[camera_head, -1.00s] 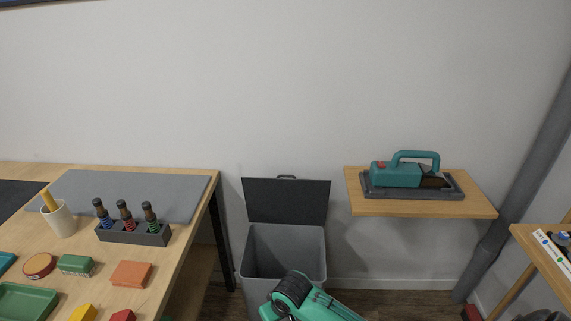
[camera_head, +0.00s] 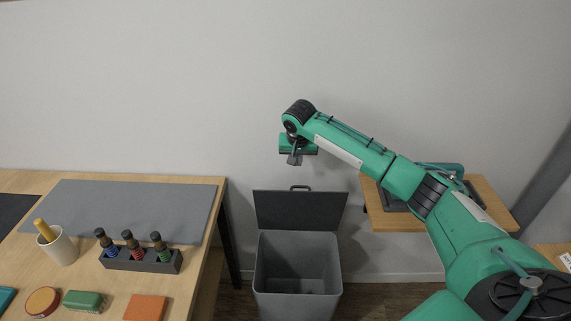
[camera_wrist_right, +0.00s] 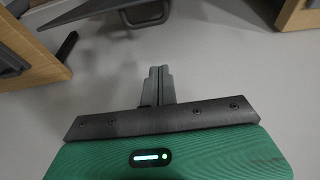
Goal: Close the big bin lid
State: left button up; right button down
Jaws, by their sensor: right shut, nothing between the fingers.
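The big grey bin (camera_head: 297,245) stands on the floor between the workbench and the wall shelf. Its dark lid (camera_head: 300,213) is open and stands upright at the back, near the wall. A small handle loop (camera_head: 300,187) is on the lid's top edge. My right gripper (camera_head: 294,159) is shut and empty, pointing down above the lid and apart from it. In the right wrist view its fingers (camera_wrist_right: 158,80) are together. A dark panel edge with a handle loop (camera_wrist_right: 203,35), seemingly the lid's, shows beyond them. My left gripper is out of view.
The workbench (camera_head: 205,270) at left carries a bottle rack (camera_head: 140,258), a cup (camera_head: 60,248) and coloured blocks. The wall shelf (camera_head: 495,200) at right is partly behind my right arm. The wall above the bin is bare.

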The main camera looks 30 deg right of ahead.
pick_arm(q)
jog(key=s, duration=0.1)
jog(key=p, duration=0.1)
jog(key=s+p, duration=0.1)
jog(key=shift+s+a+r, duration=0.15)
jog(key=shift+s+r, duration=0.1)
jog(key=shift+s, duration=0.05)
pick_arm(e)
notch_tip(320, 180, down, 8)
jog(key=shift+s, duration=0.35)
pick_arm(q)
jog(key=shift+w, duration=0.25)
pick_arm(e)
jog(key=shift+r, duration=0.1)
